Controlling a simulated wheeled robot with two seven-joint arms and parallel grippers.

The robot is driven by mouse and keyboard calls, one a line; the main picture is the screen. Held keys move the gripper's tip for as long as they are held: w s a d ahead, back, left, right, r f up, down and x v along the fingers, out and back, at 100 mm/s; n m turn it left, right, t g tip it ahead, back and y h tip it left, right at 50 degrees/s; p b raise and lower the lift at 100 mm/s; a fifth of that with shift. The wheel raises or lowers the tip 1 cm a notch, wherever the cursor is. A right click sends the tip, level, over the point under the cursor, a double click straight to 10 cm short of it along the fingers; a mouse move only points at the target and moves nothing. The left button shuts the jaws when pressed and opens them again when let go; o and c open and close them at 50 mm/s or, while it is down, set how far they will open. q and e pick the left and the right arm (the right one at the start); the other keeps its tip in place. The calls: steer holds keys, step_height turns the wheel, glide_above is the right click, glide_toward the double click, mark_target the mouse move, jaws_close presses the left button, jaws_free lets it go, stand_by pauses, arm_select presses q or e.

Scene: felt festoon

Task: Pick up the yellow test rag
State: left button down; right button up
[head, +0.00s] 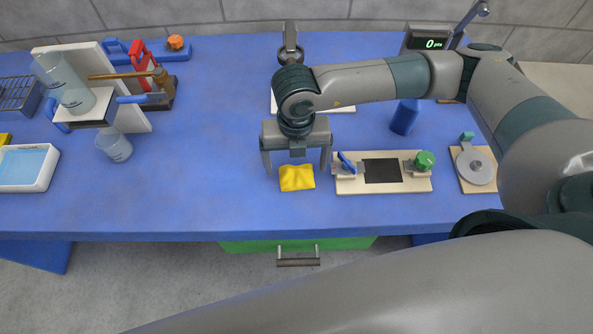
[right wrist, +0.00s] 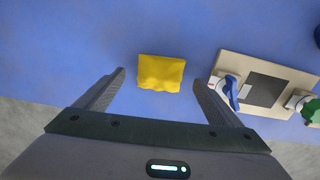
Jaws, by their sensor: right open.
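The yellow test rag (head: 296,178) lies as a small crumpled square on the blue table, near its front edge. It also shows in the right wrist view (right wrist: 161,72), ahead of and between the fingertips. My right gripper (head: 297,168) is open and empty, pointing down above the rag, with one finger on each side of it in the head view. The same gripper shows in the right wrist view (right wrist: 160,78) with its fingers wide apart and not touching the rag. My left gripper is not in view.
Just right of the rag is a beige board (head: 408,185) with a black pad, a blue clip and a green knob (head: 424,160). A blue cylinder (head: 404,117) stands behind it. The table left of the rag is clear as far as a glass beaker (head: 115,146).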

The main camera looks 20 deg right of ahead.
mark_target(297, 169)
steer(key=shift+s+f+p, duration=0.15)
steer(key=shift+f+p, duration=0.4)
steer(key=shift+f, duration=1.15)
steer(key=c, duration=1.1)
